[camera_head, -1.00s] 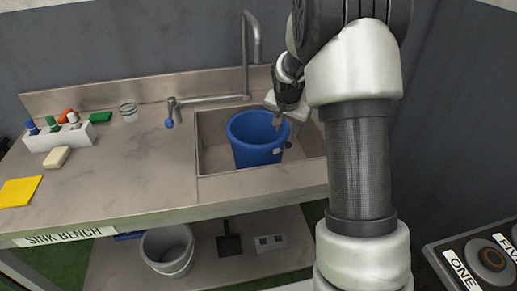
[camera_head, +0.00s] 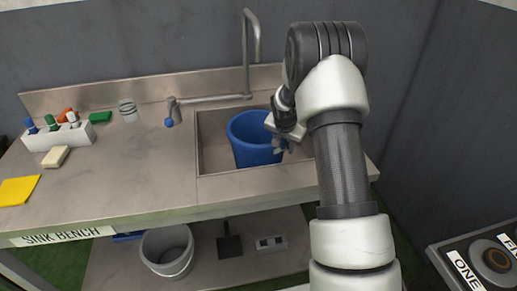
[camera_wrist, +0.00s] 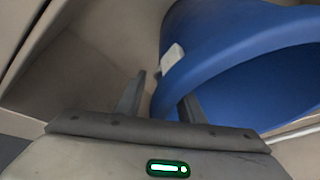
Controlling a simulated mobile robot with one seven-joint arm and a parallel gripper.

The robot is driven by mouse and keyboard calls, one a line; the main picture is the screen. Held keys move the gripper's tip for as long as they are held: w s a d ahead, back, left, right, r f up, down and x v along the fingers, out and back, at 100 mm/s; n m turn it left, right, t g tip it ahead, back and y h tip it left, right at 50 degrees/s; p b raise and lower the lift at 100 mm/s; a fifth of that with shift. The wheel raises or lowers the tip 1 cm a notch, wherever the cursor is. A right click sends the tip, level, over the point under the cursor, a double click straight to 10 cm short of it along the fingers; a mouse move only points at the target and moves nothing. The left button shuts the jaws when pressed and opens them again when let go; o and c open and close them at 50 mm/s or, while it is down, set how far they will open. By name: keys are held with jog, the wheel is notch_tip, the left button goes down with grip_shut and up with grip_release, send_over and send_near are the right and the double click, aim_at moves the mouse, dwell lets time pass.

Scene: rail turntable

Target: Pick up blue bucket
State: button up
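The blue bucket (camera_head: 252,140) stands in the sink basin. Its rim and a white handle lug (camera_wrist: 172,57) show large in the wrist view, with the bucket (camera_wrist: 225,38) filling the upper right. My gripper (camera_head: 283,147) is at the bucket's right side, by the rim. In the wrist view my gripper (camera_wrist: 160,100) has its two fingers apart. The left finger is outside the bucket and the right finger overlaps the blue rim and opening. I cannot tell whether either finger touches it. The bucket's right edge is partly hidden by my gripper in the head view.
The sink (camera_head: 212,165) walls surround the bucket closely. A tap (camera_head: 210,99) stands behind it. A white rack (camera_head: 60,136) of bottles, a sponge (camera_head: 56,156) and a yellow cloth (camera_head: 18,190) are at left. A grey bucket (camera_head: 168,250) is on the lower shelf.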

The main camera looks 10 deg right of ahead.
jog(key=shift+c, duration=0.4)
grip_shut()
dwell(0.9)
jog(key=shift+w+r, duration=0.15)
jog(key=shift+r, duration=0.05)
